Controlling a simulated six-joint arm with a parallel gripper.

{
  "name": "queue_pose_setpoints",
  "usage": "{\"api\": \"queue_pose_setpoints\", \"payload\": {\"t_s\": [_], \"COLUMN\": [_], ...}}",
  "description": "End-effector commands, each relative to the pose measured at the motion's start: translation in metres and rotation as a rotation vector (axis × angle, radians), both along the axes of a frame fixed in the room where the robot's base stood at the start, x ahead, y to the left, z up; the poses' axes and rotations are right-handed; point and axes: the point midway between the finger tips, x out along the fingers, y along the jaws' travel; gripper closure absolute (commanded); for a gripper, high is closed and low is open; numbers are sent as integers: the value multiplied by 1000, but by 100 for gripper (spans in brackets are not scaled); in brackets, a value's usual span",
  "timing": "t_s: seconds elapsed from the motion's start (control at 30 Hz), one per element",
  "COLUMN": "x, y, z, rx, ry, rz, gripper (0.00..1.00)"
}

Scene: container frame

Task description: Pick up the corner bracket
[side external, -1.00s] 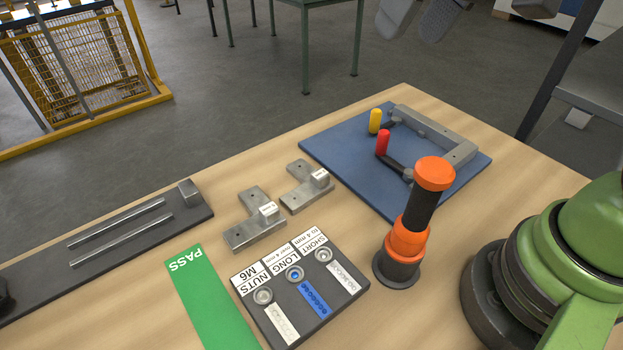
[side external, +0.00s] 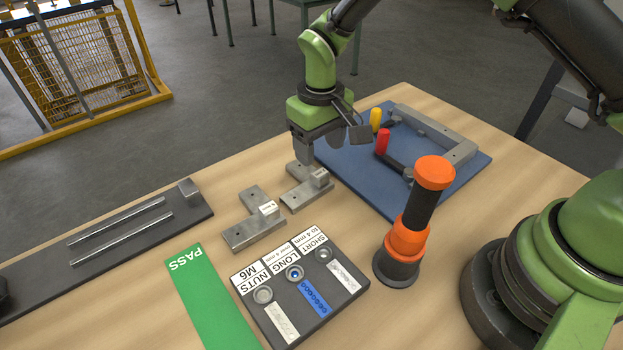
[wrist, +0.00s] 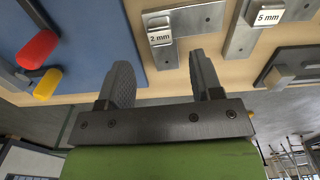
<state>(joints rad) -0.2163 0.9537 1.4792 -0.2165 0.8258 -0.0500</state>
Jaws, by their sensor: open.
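Two grey L-shaped metal pieces lie side by side on the wooden table; I cannot tell which one the task calls the corner bracket. The one marked 2 mm (side external: 297,198) is nearer the blue board; in the wrist view it (wrist: 198,19) lies just beyond my fingers. The one marked 5 mm (side external: 246,233) lies to its left and shows at upper right in the wrist view (wrist: 241,40). My gripper (side external: 332,150) is open and empty, above the far end of the 2 mm piece and apart from the 5 mm one. It hides part of the 2 mm piece's far end.
A blue board (side external: 350,155) with red and yellow clamp handles and a grey angled bar stands right of the pieces. A dark hardware tray (side external: 265,315), a green PASS strip (side external: 210,300) and an orange-black tool (side external: 410,225) are nearer. A dark rail plate (side external: 100,255) lies left.

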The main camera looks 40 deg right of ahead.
Motion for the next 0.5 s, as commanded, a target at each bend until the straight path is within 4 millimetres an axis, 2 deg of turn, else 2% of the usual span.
{"api": "queue_pose_setpoints", "payload": {"t_s": [0.17, 0.4, 0.5], "x": [-1, -1, -1], "y": [0, 1, 1], "z": [-16, -51, -57], "rx": [1, 1, 2], "ry": [2, 2, 1], "rz": [-1, 0, 0], "gripper": [40, 40, 40]}}
